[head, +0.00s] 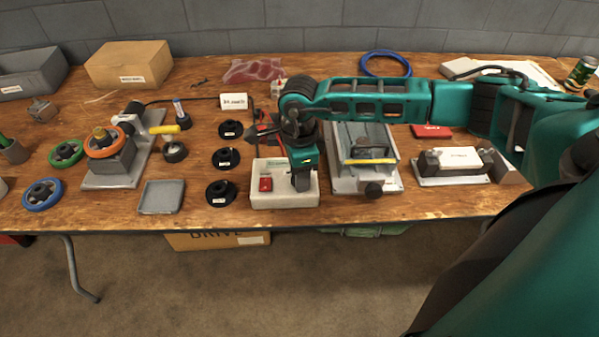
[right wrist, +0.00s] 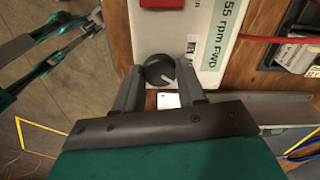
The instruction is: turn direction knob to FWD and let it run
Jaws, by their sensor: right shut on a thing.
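The direction knob (right wrist: 160,69) is a round black knob with a white pointer line, on a white control box (head: 263,200). In the right wrist view it sits between the fingertips of my right gripper (right wrist: 160,77), which is shut on it. Its pointer aims to the lower right in that view. In the head view my right gripper (head: 301,180) hides the knob. A teal and dark arm part of mine shows at the upper left of the wrist view; its jaw state is unclear.
A red switch (head: 265,184) is on the box, left of my gripper. Black round pieces (head: 221,191) stand to its left. A metal fixture with a yellow bar (head: 370,161) stands close on its right. The table's front edge is just before the box.

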